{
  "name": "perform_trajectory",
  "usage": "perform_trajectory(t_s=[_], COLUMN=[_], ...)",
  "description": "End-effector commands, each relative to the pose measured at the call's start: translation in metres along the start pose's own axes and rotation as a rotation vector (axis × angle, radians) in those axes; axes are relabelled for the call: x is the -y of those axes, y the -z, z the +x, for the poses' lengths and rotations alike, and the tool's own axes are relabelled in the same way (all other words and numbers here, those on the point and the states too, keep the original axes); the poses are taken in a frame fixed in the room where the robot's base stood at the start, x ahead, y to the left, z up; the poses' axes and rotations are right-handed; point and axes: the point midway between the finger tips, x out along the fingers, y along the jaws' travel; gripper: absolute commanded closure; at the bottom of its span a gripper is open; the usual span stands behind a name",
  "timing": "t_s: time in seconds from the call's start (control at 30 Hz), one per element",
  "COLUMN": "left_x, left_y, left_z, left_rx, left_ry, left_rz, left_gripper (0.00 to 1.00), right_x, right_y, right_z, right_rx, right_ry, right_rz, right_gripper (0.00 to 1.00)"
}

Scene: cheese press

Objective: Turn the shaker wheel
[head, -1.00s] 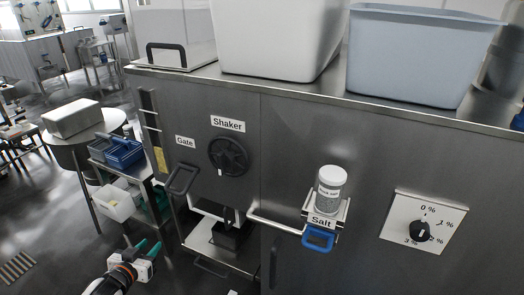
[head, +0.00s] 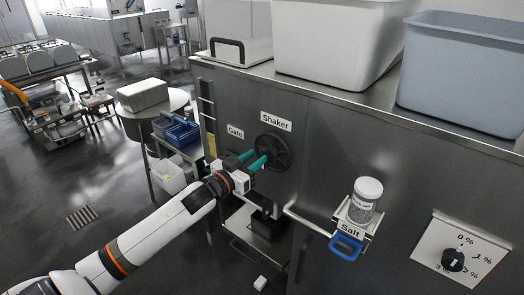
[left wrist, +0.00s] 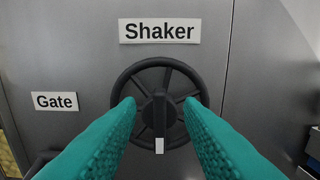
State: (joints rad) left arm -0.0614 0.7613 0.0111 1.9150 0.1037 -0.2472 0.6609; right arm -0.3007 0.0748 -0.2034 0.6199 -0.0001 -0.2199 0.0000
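The shaker wheel (head: 272,151) is a dark spoked wheel on the grey metal front of the machine, below the "Shaker" label (head: 276,121). In the left wrist view the wheel (left wrist: 179,75) has a raised bar across its hub and a white mark at the bottom. My left gripper (head: 256,160) has green fingers and is at the wheel's lower left in the head view. In the left wrist view the open fingers (left wrist: 160,103) lie either side of the hub bar, over the rim. I cannot tell if they touch it. My right gripper is not in view.
The "Gate" label (head: 235,132) is left of the wheel; its handle is mostly hidden by my gripper. A salt shaker (head: 365,200) stands on a holder with a blue handle (head: 346,247) to the right. A percent dial (head: 453,260) is further right.

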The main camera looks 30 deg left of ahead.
Motion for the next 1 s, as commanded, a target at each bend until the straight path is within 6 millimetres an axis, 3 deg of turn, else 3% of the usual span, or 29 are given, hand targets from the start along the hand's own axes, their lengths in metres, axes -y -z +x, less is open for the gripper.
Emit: perform_trajectory(t_s=[0.1, 0.3, 0.63, 0.83, 1.0], left_x=[-0.001, 0.0, 0.0, 0.0, 0.0], left_y=[-0.003, -0.001, 0.0, 0.0, 0.0], left_z=[0.019, 0.035, 0.038, 0.038, 0.038], left_rx=[0.003, 0.001, 0.0, 0.0, 0.0], left_ry=[-0.001, 0.0, 0.001, 0.0, 0.001], left_rz=[0.0, 0.0, 0.001, 0.001, 0.002], left_gripper=[0.66, 0.66, 0.66, 0.97, 1.0], right_x=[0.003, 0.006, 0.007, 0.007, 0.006], right_y=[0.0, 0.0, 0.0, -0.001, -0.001], right_z=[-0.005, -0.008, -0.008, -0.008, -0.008], right_rx=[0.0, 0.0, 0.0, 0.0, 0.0], right_ry=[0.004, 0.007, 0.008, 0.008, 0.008], right_rz=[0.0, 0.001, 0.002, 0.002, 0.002], right_gripper=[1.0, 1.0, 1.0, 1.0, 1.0])
